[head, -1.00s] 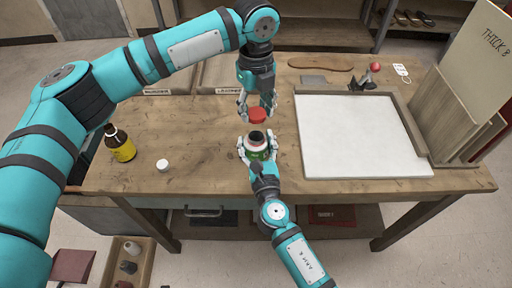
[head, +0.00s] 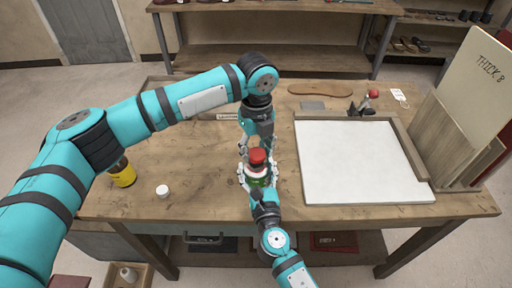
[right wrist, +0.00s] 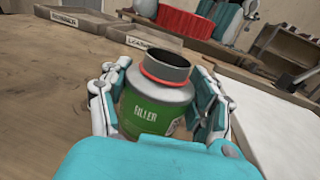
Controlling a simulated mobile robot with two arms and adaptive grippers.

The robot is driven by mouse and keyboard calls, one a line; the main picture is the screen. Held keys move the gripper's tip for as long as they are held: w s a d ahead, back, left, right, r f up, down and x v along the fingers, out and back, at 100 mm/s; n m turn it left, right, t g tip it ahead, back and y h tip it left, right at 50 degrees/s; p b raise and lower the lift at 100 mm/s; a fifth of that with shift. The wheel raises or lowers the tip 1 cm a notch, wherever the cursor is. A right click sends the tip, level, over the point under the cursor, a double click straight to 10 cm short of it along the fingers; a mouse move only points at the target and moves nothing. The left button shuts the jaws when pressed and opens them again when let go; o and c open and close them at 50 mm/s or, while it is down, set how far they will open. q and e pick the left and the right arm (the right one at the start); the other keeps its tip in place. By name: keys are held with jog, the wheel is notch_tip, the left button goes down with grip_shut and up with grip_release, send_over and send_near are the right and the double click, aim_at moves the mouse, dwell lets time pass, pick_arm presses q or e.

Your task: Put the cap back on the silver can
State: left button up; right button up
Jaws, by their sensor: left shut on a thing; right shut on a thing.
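The silver can (head: 260,182) with a green FILLER label stands upright in my right gripper (head: 257,176), whose fingers close around its body. In the right wrist view the can (right wrist: 158,112) shows its dark open neck with a red ring below it. My left gripper (head: 258,148) is shut on the red cap (head: 258,156) and holds it just above and behind the neck. In the right wrist view the ridged red cap (right wrist: 190,22) is apart from the neck, upper right of it. The left fingertips are partly hidden.
A yellow bottle (head: 122,175) and a small white lid (head: 162,191) are on the bench (head: 200,160) at left. A white board (head: 355,165) lies at right, beside upright panels (head: 445,140). Labelled trays (right wrist: 75,20) lie behind the can.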

aim_at(257, 153)
pick_arm(q)
jog(key=shift+f, duration=0.1)
jog(key=shift+f, duration=0.8)
jog(key=shift+f, duration=0.6)
jog(key=m, duration=0.3)
jog(key=shift+m, duration=0.3)
jog(key=m, duration=0.4)
jog(key=shift+d, duration=0.1)
jog(key=m, duration=0.4)
jog(key=shift+m, duration=0.3)
jog(key=m, duration=0.4)
jog(key=shift+m, duration=0.4)
